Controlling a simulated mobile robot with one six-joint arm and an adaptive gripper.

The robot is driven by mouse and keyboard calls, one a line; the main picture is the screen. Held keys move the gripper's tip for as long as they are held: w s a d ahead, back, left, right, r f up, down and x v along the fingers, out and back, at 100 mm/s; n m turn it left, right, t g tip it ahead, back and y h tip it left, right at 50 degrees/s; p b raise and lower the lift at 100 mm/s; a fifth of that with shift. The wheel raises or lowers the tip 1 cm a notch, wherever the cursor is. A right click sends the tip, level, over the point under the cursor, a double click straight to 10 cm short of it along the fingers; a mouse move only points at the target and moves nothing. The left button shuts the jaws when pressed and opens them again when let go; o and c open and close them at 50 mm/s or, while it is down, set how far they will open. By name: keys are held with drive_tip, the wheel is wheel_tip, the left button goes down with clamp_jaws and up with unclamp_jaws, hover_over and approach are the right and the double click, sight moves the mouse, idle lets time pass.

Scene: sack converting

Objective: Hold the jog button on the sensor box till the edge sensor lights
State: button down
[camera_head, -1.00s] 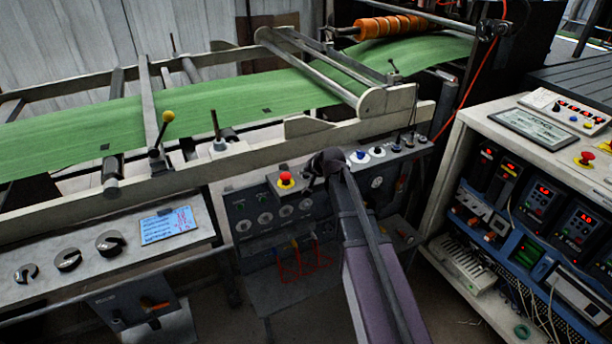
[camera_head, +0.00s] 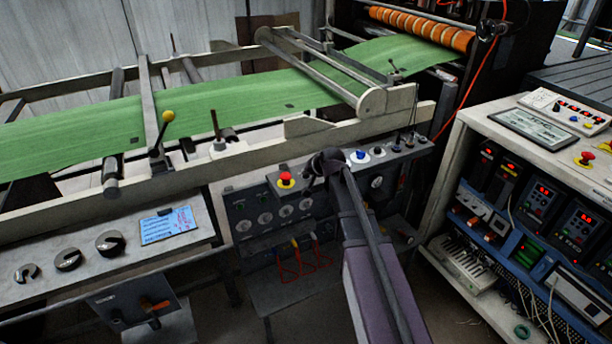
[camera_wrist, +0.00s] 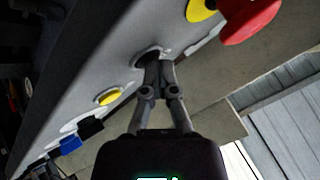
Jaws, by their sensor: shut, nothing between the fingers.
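My gripper (camera_wrist: 158,64) is shut and empty. In the wrist view its fingertips are at a dark round button (camera_wrist: 148,53) in a pale ring on a grey panel (camera_wrist: 112,52), and they hide part of it. They look in contact; how far the button is pressed cannot be told. In the head view my gripper (camera_head: 322,164) is at the control panel, just right of a red mushroom button (camera_head: 286,178) on a yellow base, and my arm hides the spot. The green web (camera_head: 225,100) runs above. I cannot make out a lit edge sensor.
The red mushroom button (camera_wrist: 252,18) stands close to my fingers in the wrist view. A yellow button (camera_wrist: 109,97) and a blue one (camera_wrist: 70,144) lie on the other side. In the head view a drive cabinet (camera_head: 455,190) stands right of my arm.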

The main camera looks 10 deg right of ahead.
sight(307, 177)
idle(0.7)
drive_tip(key=shift+r+p, duration=0.85)
wheel_tip(307, 177, up, 5)
drive_tip(key=p, duration=0.5)
idle(1.3)
drive_tip(key=s+d+r+n+g+h+p, duration=0.1)
drive_tip(key=s+d+n+g+h+p, duration=0.1)
drive_tip(key=s, duration=1.2)
drive_tip(key=s+d+r+n+g+h+p, duration=0.1)
drive_tip(key=s+d+g+p, duration=0.3)
drive_tip(key=s, duration=1.1)
drive_tip(key=shift+s+n+g+h+p, duration=0.15)
drive_tip(key=shift+n+g+h+p, duration=0.3)
drive_tip(key=shift+g+p, duration=0.55)
